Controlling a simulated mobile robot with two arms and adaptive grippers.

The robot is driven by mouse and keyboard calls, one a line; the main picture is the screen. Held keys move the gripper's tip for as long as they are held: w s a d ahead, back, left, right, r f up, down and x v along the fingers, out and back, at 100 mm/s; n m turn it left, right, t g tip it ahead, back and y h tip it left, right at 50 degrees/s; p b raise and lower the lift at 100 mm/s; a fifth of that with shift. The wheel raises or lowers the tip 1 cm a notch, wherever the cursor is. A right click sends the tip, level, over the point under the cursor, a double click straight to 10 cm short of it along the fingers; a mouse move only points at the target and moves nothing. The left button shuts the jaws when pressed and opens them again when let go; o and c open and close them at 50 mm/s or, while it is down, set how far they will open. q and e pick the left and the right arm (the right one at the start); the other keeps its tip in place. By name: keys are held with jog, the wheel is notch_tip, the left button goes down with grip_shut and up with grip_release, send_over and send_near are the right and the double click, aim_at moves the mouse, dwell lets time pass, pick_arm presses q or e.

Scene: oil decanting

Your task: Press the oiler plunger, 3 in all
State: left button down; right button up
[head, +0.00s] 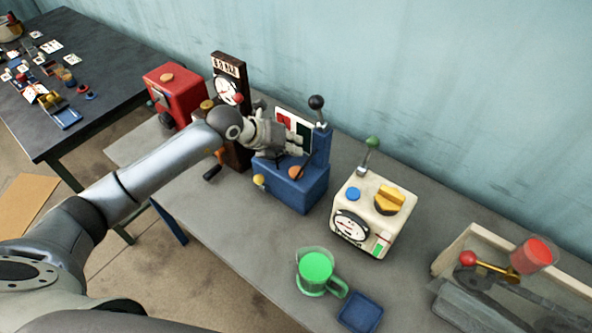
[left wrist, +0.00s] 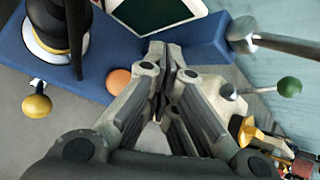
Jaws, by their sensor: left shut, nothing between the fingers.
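My left gripper (head: 287,143) is shut and empty above the blue machine (head: 298,192). In the left wrist view its closed fingertips (left wrist: 163,52) hang over the blue top (left wrist: 100,65). An orange round button (head: 295,172) sits on that top, apart from the fingers; it also shows in the left wrist view (left wrist: 118,80). A yellow knob (head: 259,180) sticks out of the machine's side. A black post on a round base (left wrist: 50,35) stands on the blue top in the left wrist view. I cannot tell which part is the oiler plunger. My right gripper is out of view.
A black-knobbed lever (head: 316,103) rises at the machine's back. A cream machine (head: 365,225) with a green-knobbed lever stands to the right. A green-filled jug (head: 316,270) and blue tray (head: 360,312) are in front. A red machine (head: 178,95) is at left.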

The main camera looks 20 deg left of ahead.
aim_at(294, 169)
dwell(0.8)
pick_arm(q)
notch_tip(294, 169, up, 4)
jog(key=shift+f+p, duration=0.1)
jog(key=shift+p, duration=0.6)
notch_tip(294, 169, down, 9)
jog(key=b, duration=0.6)
dwell(1.0)
jog(key=shift+f+b, duration=0.3)
jog(key=shift+b, duration=0.05)
